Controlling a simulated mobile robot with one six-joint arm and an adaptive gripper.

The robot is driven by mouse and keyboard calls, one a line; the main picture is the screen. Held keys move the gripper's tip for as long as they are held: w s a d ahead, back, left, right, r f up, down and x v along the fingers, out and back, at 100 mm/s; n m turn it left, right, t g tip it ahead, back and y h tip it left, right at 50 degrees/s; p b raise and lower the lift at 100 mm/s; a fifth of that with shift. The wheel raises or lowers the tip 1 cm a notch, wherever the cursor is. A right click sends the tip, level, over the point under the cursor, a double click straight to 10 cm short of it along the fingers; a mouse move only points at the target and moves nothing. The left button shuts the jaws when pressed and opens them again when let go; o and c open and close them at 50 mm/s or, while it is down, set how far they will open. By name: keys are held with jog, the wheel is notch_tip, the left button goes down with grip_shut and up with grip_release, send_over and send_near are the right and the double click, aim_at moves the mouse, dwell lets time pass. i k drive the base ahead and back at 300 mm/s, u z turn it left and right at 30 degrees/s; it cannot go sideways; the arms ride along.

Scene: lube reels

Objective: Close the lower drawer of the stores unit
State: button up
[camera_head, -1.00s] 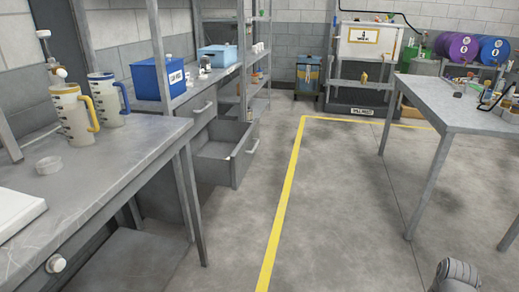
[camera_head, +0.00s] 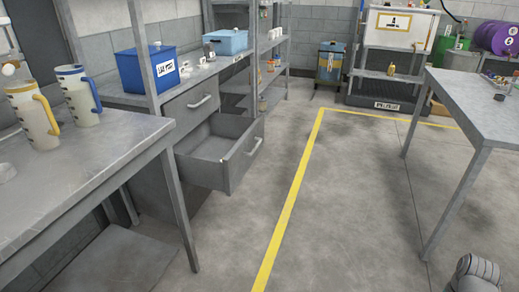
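The stores unit is a grey unit with shelves against the left wall. Its lower drawer (camera_head: 243,155) is pulled well out, with a bar handle on its front. Inside it I see a bare floor with a tiny pale speck. The upper drawer (camera_head: 190,105) above it is shut. My gripper is not in view. A rounded grey piece at the bottom right edge seems to be part of my arm, apart from the drawer.
A grey bench (camera_head: 95,165) with measuring jugs (camera_head: 31,115) stands at the near left, its leg close before the drawer. A blue box (camera_head: 146,72) sits on the unit. A grey table (camera_head: 470,105) stands right. Floor between, along the yellow line (camera_head: 293,190), is clear.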

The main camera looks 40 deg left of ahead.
aim_at(238, 139)
jog(key=z, duration=0.4)
jog(key=i, duration=0.15)
jog(key=u, duration=2.05)
jog(key=i, duration=1)
jog(key=z, duration=0.1)
jog(key=k, duration=0.45)
